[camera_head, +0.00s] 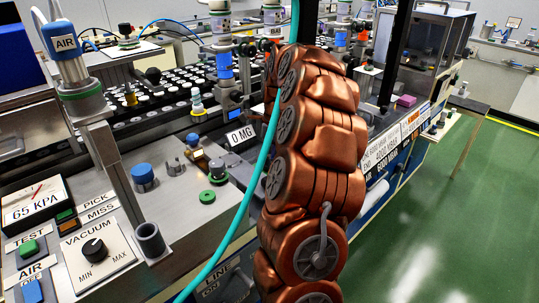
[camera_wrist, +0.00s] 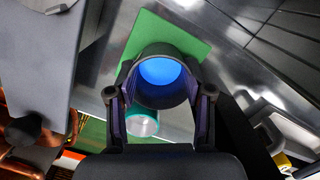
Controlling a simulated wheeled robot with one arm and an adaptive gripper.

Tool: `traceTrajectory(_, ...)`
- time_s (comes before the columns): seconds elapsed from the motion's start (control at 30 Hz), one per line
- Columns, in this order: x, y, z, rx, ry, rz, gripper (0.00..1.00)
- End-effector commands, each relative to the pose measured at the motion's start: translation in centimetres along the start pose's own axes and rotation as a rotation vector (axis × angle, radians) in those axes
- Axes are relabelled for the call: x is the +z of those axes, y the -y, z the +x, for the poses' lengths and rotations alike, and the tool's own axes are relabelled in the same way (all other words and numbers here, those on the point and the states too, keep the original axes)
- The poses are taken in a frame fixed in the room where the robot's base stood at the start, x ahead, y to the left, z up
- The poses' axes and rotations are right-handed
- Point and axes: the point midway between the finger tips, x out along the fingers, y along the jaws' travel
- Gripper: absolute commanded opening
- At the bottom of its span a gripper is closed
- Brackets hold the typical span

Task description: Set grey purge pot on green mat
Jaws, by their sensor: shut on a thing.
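In the wrist view, my gripper (camera_wrist: 166,97) is shut on a dark grey round pot (camera_wrist: 160,98), with a finger on each side of it. The pot's open top shows a bright blue inside. The green mat (camera_wrist: 190,33) lies beyond and beneath the pot on a grey metal surface, and the pot overlaps part of it in this view. I cannot tell whether the pot touches the mat or is held above it. In the head view, my copper-coloured arm fills the middle, and my gripper, the held pot and the mat cannot be made out.
A round teal-rimmed part (camera_wrist: 143,123) shows just below the pot. In the head view, a dark open cup (camera_head: 149,240), a blue-capped part (camera_head: 143,175) and a green knob (camera_head: 207,197) stand on the bench. A vacuum control box (camera_head: 98,257) is at front left. Green floor lies right.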

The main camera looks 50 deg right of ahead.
Motion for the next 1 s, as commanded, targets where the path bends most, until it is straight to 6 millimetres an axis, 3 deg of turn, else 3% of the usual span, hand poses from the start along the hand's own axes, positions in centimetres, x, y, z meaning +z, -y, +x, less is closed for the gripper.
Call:
traceTrajectory(0.6, -0.11, 0.01, 0.68, 0.0, -0.001, 0.0, 0.2)
traceTrajectory(0.63, -0.1, 0.01, 0.61, -0.001, -0.001, 0.0, 0.53)
traceTrajectory(0.9, -0.07, 0.01, 0.57, 0.0, 0.0, 0.0, 0.81)
traceTrajectory(1.0, -0.07, 0.01, 0.57, 0.0, 0.0, 0.0, 0.81)
